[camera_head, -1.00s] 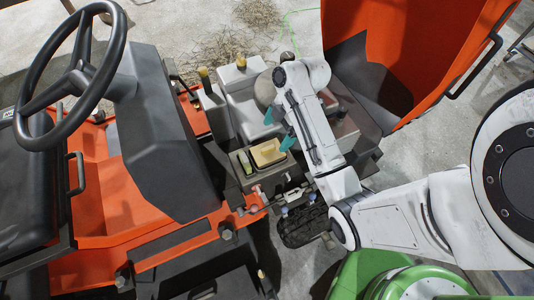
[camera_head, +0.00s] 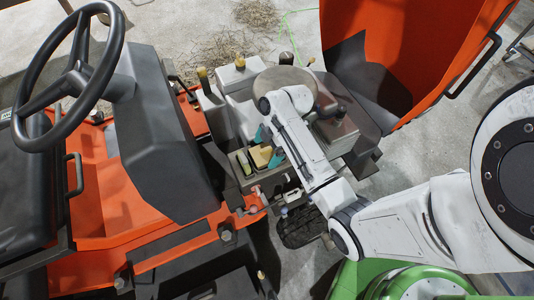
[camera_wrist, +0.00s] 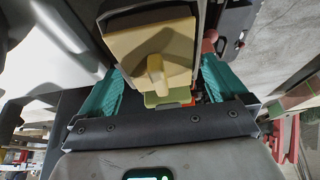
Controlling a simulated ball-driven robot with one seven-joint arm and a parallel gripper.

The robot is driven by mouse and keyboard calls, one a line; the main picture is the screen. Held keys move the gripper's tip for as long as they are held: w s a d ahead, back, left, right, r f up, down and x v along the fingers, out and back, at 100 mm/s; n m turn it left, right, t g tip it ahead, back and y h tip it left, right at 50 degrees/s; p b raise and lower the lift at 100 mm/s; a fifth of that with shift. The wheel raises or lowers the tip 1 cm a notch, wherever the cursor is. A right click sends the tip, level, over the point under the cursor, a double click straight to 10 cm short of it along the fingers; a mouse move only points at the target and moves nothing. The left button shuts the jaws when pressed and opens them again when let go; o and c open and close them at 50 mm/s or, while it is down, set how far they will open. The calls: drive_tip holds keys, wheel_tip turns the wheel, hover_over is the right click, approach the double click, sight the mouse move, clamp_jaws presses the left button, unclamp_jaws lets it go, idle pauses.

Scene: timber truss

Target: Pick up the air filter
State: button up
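The air filter is a pale yellow block (camera_head: 261,156) in a dark housing on the orange machine. In the wrist view the yellow block (camera_wrist: 150,35) fills the top middle, with a raised grip on its face. My gripper (camera_head: 268,147) is over the filter, partly covering it in the head view. In the wrist view its two teal fingers (camera_wrist: 162,70) stand wide apart, one on each side of the block's near end. I see no clear contact between fingers and block.
A steering wheel (camera_head: 65,75) and dark console (camera_head: 155,130) stand to the left. The raised orange hood (camera_head: 425,45) is at the upper right. A green-topped piece (camera_head: 245,163) sits left of the filter. Engine parts crowd around it.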

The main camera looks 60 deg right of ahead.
drive_tip(key=c, duration=1)
drive_tip(key=shift+o, duration=0.2)
drive_tip(key=shift+r, duration=0.15)
drive_tip(key=shift+r, duration=0.55)
drive_tip(key=w+d+r, duration=0.1)
drive_tip(key=d+r, duration=0.6)
drive_tip(key=d, duration=0.2)
drive_tip(key=w+d+r, duration=0.1)
drive_tip(key=d+r, duration=0.3)
drive_tip(key=shift+w+d+r, duration=0.35)
drive_tip(key=shift+d, duration=0.05)
